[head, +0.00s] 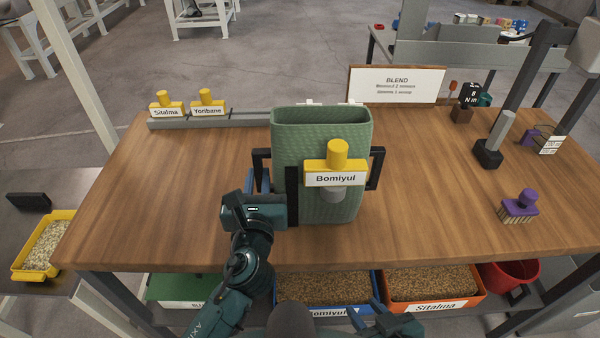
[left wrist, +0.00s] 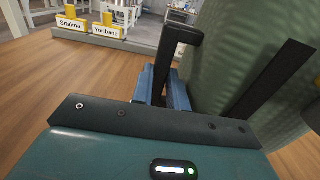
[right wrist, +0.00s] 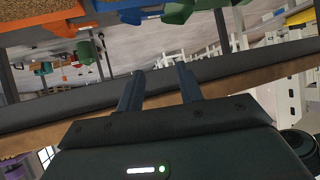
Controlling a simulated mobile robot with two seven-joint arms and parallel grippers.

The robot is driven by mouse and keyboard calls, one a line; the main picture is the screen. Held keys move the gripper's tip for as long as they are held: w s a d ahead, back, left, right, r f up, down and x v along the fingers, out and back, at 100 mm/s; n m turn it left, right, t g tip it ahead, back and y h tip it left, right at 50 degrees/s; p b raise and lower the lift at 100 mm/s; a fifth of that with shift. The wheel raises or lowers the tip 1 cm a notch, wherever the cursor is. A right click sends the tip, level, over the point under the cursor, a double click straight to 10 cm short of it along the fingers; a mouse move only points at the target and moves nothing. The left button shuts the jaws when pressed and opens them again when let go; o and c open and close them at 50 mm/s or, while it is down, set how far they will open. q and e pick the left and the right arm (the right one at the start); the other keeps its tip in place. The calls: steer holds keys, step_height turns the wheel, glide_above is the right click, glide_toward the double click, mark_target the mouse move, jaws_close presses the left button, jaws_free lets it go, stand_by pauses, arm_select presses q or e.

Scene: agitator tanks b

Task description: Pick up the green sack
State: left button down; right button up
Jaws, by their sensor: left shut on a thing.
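The green sack (head: 290,160) stands upright and open-topped in the middle of the wooden table. It has black handles at its sides, and a yellow-knobbed "Bomiyul" tag (head: 335,178) on its front. My left gripper (head: 258,182) is at the sack's left side, shut on its black left handle (left wrist: 183,60). The sack also fills the right of the left wrist view (left wrist: 230,50). Whether the sack's bottom touches the table is hard to tell. My right gripper (right wrist: 158,88) is open and empty near the table's front edge, away from the sack.
The wooden table (head: 190,200) has a rail (head: 240,119) with Sitalma and Yoribane tags behind the sack. A BLEND sign (head: 397,84) stands at the back. A purple brush (head: 520,205) lies right. Grain bins (head: 435,285) sit below.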

arm_select(q)
step_height(320, 180, up, 10)
steer(key=p, duration=0.4)
arm_select(e)
steer(key=shift+s+d+r+g+h, duration=0.35)
steer(key=shift+d+r, duration=0.2)
steer(key=shift+d, duration=0.15)
steer(key=shift+a, duration=0.1)
arm_select(q)
steer(key=shift+p, duration=0.45)
arm_select(e)
steer(key=shift+w+a+r, duration=0.1)
steer(key=shift+w+r, duration=0.1)
steer(key=shift+r, duration=0.45)
steer(key=shift+f, duration=0.1)
